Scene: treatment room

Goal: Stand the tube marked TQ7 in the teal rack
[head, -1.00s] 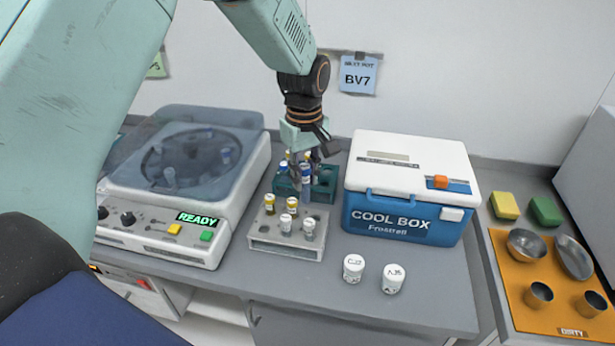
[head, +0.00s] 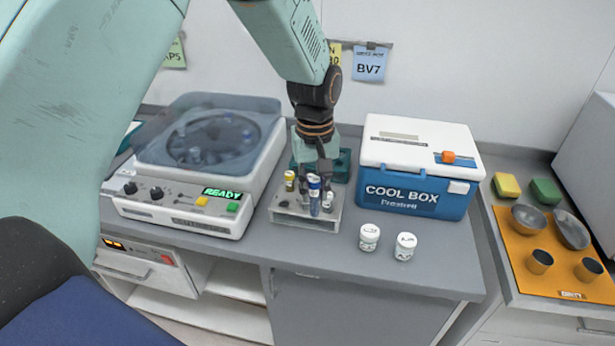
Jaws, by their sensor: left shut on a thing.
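My left gripper (head: 320,175) points down and is shut on a blue-capped tube (head: 314,193), held about upright. The tube shows in front of the grey rack's tubes; I cannot tell whether its foot is above the rack or in it. No marking on it is readable, so I cannot tell if it is TQ7. The teal rack (head: 342,168) stands just behind, partly hidden by the gripper. The grey rack (head: 292,218) holds a yellow-capped tube (head: 290,180) and some grey-capped tubes. My right gripper is not in view.
A centrifuge (head: 180,206) showing READY stands left of the racks. A blue-and-white cool box (head: 405,197) stands right. Two white lidded jars (head: 369,238) (head: 405,247) stand in front of it. An orange mat (head: 545,265) with metal bowls and cups lies far right.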

